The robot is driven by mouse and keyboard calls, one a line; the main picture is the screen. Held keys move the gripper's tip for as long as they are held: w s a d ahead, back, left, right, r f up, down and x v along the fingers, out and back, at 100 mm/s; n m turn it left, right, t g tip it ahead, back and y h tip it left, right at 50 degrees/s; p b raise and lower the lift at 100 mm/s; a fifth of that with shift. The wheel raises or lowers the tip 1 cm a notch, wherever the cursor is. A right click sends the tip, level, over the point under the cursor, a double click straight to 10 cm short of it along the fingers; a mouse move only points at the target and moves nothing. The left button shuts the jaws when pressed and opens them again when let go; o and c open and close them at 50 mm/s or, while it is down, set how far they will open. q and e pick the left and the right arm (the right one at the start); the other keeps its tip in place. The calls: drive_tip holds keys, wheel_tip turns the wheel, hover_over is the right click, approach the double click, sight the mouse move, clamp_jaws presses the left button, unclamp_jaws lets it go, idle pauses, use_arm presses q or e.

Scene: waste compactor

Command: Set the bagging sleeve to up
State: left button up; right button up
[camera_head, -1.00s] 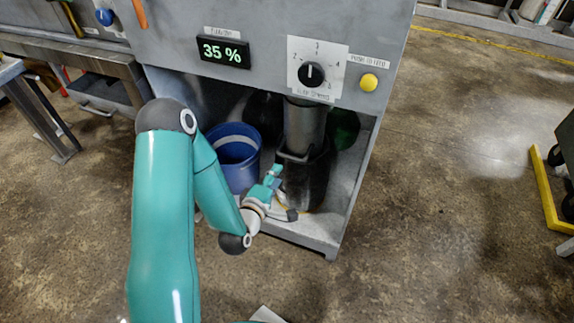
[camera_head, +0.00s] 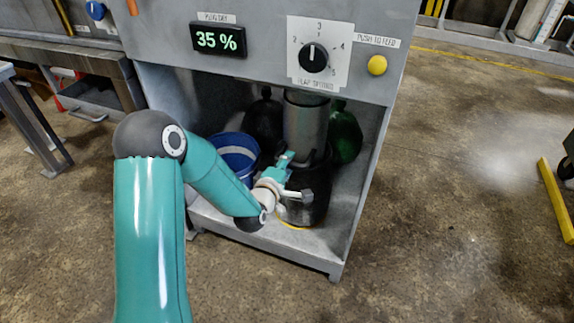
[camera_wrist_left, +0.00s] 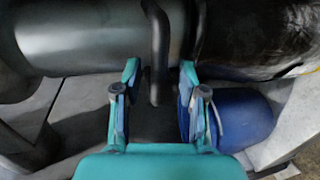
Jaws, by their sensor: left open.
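The bagging sleeve is a dark cylinder (camera_head: 310,205) around the lower end of a grey metal chute (camera_head: 305,125), inside the open lower bay of the compactor. In the left wrist view, the chute (camera_wrist_left: 85,35) lies at left and the dark sleeve (camera_wrist_left: 250,40) at right. A dark bar handle (camera_wrist_left: 157,50) stands out from the sleeve's chute-side end. My left gripper (camera_head: 288,176) is at the front of the sleeve. Its open fingers (camera_wrist_left: 160,82) stand on either side of the handle bar, with gaps visible. The gripper hides most of the handle in the head view. My right gripper is not in view.
A blue bucket (camera_head: 238,150) stands left of the sleeve, and a green bottle (camera_head: 345,135) stands behind it at right.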

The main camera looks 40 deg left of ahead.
use_arm(q)
drive_tip(key=shift+w+a+f, duration=0.1)
drive_tip(key=shift+w, duration=0.35)
clamp_jaws()
